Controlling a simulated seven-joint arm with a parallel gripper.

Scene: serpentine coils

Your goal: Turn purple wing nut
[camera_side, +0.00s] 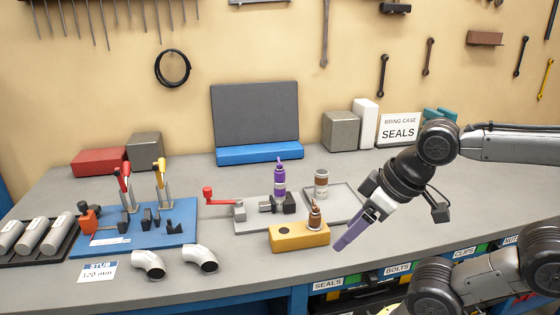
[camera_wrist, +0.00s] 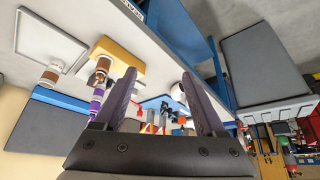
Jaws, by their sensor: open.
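A purple upright piece (camera_side: 279,180), bottle-like with a narrow tip, stands at the small grey vise (camera_side: 240,211) with a red handle, mid-bench. I cannot make out wings on it, nor tell how it is held. It also shows in the wrist view (camera_wrist: 95,106), left of the fingers. My gripper (camera_side: 342,243) is open and empty, pointing down and left over the bench's front edge, right of the vise and apart from the purple piece. In the wrist view my gripper (camera_wrist: 158,76) shows its two fingers spread with nothing between them.
A yellow block (camera_side: 290,239) bearing a brown-tipped piece (camera_side: 315,215) stands between vise and gripper. A grey tray (camera_side: 350,200) holds a brown-and-white cylinder (camera_side: 321,183). A blue fixture board (camera_side: 130,240) with upright levers and two pipe elbows (camera_side: 149,264) lie left.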

